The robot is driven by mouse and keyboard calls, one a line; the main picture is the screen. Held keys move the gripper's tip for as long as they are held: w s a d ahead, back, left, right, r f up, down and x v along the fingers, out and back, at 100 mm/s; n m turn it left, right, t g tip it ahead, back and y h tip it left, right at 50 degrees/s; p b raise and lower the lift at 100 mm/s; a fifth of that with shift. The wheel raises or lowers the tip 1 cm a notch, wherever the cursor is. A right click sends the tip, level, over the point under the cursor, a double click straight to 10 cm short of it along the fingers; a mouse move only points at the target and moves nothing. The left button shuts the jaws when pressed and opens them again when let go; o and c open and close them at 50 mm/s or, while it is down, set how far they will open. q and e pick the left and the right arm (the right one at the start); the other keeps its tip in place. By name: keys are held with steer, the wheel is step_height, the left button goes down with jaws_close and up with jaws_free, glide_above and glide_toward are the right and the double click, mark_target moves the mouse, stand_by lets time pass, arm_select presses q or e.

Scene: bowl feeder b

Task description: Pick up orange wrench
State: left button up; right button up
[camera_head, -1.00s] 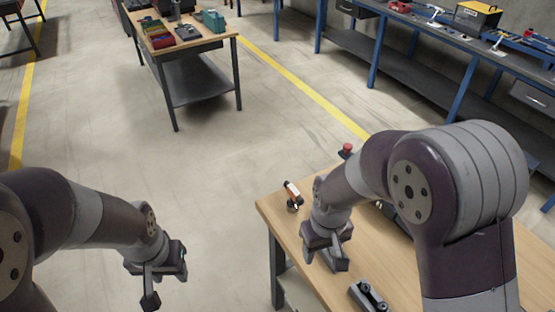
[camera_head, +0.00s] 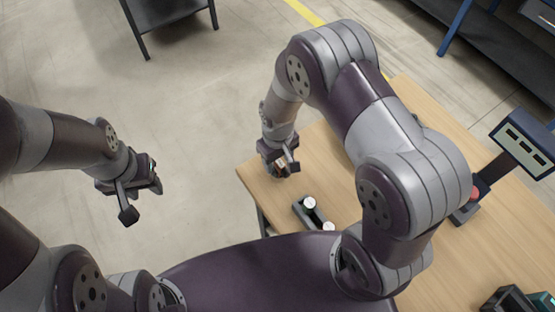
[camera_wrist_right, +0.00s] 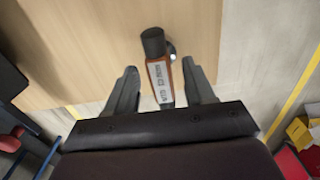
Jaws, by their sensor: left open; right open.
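The orange wrench (camera_wrist_right: 159,78) shows in the right wrist view as a slim tool with a black rounded end, orange sides and a white lettered label. It sits between the two spread fingers of my right gripper (camera_wrist_right: 161,76), with a gap visible on each side. In the head view my right gripper (camera_head: 284,166) is low at the table's left corner and mostly hides the wrench; only a small orange bit (camera_head: 281,167) shows. My left gripper (camera_head: 141,198) is open and empty over the floor, left of the table.
A dark holder with white-topped round parts (camera_head: 312,212) stands on the wooden table (camera_head: 325,150), close to my right gripper. A device with a screen (camera_head: 524,140) and a red button (camera_head: 474,193) stands at the right.

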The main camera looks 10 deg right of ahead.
steer(key=shift+s+f, duration=0.15)
steer(key=shift+f, duration=0.6)
steer(key=shift+s+f, duration=0.1)
steer(key=shift+f, duration=0.6)
steer(key=shift+w, duration=0.1)
jaws_close()
steer(key=shift+r, duration=0.15)
